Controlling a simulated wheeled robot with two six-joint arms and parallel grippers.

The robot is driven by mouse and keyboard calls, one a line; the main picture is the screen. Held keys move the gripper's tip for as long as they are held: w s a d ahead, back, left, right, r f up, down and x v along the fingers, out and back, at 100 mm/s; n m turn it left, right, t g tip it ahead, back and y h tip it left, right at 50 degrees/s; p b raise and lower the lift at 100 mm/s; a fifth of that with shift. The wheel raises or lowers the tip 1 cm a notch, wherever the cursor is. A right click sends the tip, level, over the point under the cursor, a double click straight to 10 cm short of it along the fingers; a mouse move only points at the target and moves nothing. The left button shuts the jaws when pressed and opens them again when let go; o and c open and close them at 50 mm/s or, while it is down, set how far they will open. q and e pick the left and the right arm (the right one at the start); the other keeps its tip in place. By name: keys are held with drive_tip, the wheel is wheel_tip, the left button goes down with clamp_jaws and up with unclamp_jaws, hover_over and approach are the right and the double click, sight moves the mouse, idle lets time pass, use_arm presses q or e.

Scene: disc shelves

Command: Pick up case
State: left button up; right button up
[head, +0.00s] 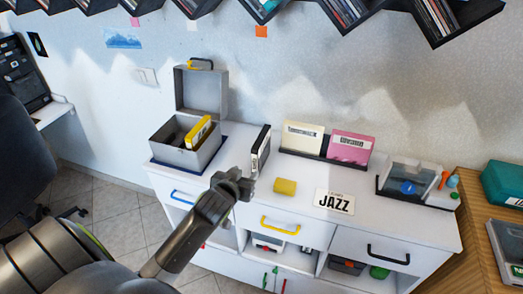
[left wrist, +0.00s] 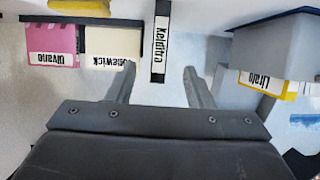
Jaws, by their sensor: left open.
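A thin black case (head: 260,152) with a white spine label stands upright on the white cabinet top. In the left wrist view the black case (left wrist: 161,40) reads "Kelditra" and shows between and beyond my two finger tips. My left gripper (head: 243,180) is open and empty, in front of the black case, apart from it as far as I can tell. A yellow case (head: 198,131) leans in the open grey box (head: 168,155). A cream case (head: 301,138) and a pink case (head: 351,147) stand in a dark rack. My right gripper is out of view.
A yellow block (head: 285,186) and a "JAZZ" card (head: 335,202) lie on the white cabinet (head: 232,146). A clear-lidded player (head: 408,182) stands at its right end. Disc shelves (head: 345,15) hang above. An office chair (head: 25,150) is at the left.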

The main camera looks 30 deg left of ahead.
sight(254, 163)
use_arm(q)
drive_tip(key=x, duration=0.7)
drive_tip(key=shift+p, duration=0.3)
drive_tip(key=shift+p+x, duration=0.3)
drive_tip(key=shift+x, duration=2.4)
drive_tip(key=shift+r, duration=0.1)
clamp_jaws()
